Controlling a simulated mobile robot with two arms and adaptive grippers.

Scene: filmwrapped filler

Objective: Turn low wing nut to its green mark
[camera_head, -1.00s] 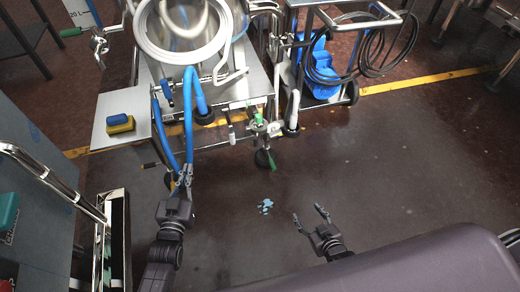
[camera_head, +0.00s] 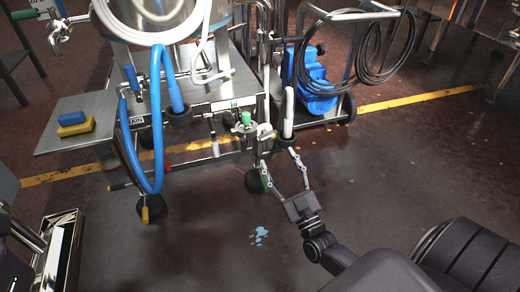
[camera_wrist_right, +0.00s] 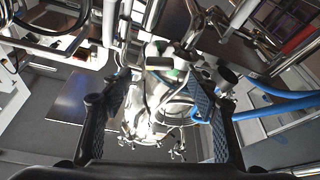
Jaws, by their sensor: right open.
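The low wing nut and its mark are too small to make out for certain. A clamp fitting with a green part (camera_head: 245,118) sits low on the front of the steel machine frame (camera_head: 208,152). A green handle (camera_head: 265,184) hangs below it, beside the left finger of my right gripper. My right gripper (camera_head: 279,157) is open and empty, its fingers pointing toward the fittings. In the right wrist view, the open fingers (camera_wrist_right: 160,98) frame the machine, with a small green part (camera_wrist_right: 168,74) between them. My left gripper is not in view.
A blue hose (camera_head: 157,110) loops down at the machine's left. A side shelf (camera_head: 62,137) holds a blue and yellow sponge (camera_head: 75,123). A trolley with a blue unit (camera_head: 315,85) and coiled black hose (camera_head: 374,50) stands right.

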